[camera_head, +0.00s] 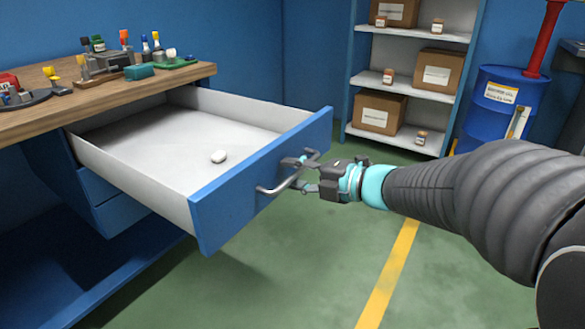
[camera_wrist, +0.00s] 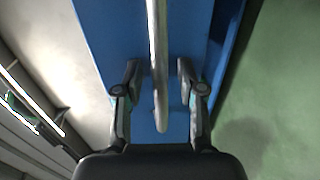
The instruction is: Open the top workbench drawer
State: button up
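The top workbench drawer (camera_head: 130,165) stands pulled far out from under the bench top, with its blue front (camera_head: 265,180) facing right. Its grey bar handle (camera_head: 275,190) runs along the front; in the wrist view the handle (camera_wrist: 157,60) passes between my fingers. My gripper (camera_head: 300,173) is at the handle's far end, with one finger on each side of the bar. In the wrist view my gripper (camera_wrist: 158,75) is open, with gaps showing between both fingers and the handle.
The wooden workbench top (camera_head: 120,95) holds several small tools and bottles. Closed blue drawers (camera_head: 120,212) sit below the open one. A shelf with boxes (camera_head: 380,112) and a blue barrel (camera_head: 500,105) stand at the back. Green floor with a yellow line (camera_head: 390,275) is clear in front.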

jog(key=shift+d, duration=0.1)
jog(key=v, duration=1.1)
jog(key=shift+s+d, duration=0.25)
jog(key=shift+s, duration=0.1)
